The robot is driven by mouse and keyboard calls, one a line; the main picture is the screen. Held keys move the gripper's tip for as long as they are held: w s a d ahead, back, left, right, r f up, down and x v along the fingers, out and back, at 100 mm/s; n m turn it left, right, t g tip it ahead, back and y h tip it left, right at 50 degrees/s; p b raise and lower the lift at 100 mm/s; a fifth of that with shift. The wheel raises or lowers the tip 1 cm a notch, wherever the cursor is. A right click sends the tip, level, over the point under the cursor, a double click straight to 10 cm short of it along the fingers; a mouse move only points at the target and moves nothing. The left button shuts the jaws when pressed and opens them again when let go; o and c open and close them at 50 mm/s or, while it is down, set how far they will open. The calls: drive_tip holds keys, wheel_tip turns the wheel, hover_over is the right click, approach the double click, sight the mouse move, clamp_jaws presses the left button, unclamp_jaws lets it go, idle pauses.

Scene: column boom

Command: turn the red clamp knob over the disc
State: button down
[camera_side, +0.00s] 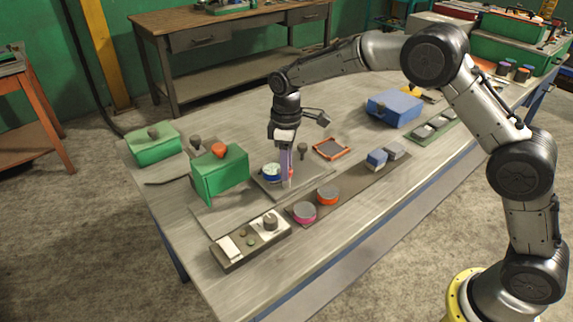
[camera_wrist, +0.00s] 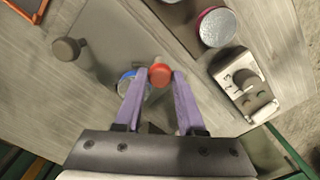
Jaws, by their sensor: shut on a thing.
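My gripper (camera_wrist: 160,72) has two purple fingers shut on the red clamp knob (camera_wrist: 161,76), one on each side of it. In the side view my gripper (camera_side: 286,180) points down over a grey plate (camera_side: 307,184), and only a sliver of the red knob shows beside the fingers. The disc (camera_wrist: 126,84) has a blue rim and lies under and beside the knob, partly hidden by the left finger. In the side view the disc (camera_side: 270,171) shows blue and white left of the fingers. The clamp's arm is hidden.
A dark knob (camera_wrist: 67,49) stands on the same plate. A green box (camera_side: 219,176) with an orange-red top piece is close on the left. A control box (camera_side: 250,242) and pink and orange round tins (camera_side: 303,212) stand in front. An orange frame (camera_side: 331,148) lies behind.

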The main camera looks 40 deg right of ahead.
drive_tip(key=shift+n, duration=0.6)
drive_tip(key=c, duration=0.5)
unclamp_jaws()
drive_tip(key=shift+r, duration=0.1)
wheel_tip(320, 180, up, 14)
